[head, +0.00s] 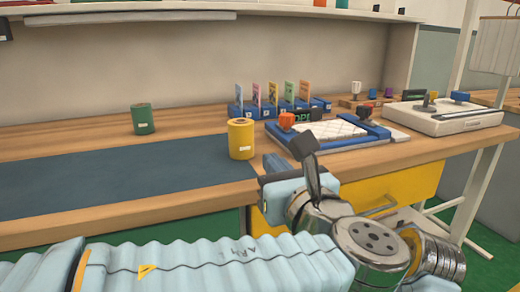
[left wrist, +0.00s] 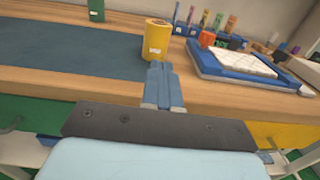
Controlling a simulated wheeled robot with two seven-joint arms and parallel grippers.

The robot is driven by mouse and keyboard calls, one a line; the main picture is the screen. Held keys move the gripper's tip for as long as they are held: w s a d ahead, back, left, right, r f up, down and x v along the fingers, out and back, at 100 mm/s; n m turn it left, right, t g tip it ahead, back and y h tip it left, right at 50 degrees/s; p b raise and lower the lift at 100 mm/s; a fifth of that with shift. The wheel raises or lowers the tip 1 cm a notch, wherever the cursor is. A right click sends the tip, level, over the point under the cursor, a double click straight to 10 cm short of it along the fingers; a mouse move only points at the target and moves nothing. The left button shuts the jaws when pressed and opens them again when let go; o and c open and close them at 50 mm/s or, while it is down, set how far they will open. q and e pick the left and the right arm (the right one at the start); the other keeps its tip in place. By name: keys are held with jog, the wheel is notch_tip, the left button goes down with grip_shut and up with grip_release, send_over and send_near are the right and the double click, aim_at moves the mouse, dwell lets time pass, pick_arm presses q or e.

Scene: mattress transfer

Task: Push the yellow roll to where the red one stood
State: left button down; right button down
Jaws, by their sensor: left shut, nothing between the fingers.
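The yellow roll (head: 241,139) stands upright at the right end of the dark blue mat (head: 120,175) on the wooden table. It also shows in the left wrist view (left wrist: 155,41), just beyond my fingertips. My left gripper (head: 274,164) is shut and empty, low at the table's front edge, in front of and slightly right of the roll. The left wrist view shows its blue fingers (left wrist: 161,72) together, pointing at the roll; whether they touch it I cannot tell. A green roll (head: 143,119) stands at the back of the mat. No red roll shows on the table.
A blue-framed tray (head: 380,133) with a white padded surface lies right of the yellow roll. A blue rack (head: 275,108) with several coloured cards stands behind. A white device (head: 450,117) is farther right. The mat is clear left of the yellow roll.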

aim_at(246, 133)
pick_arm(q)
jog(key=x, duration=1.3)
jog(key=shift+f+p, duration=0.15)
jog(key=shift+p, duration=0.2)
pick_arm(e)
jog(key=shift+s+a+r, duration=0.1)
jog(key=shift+r, duration=0.2)
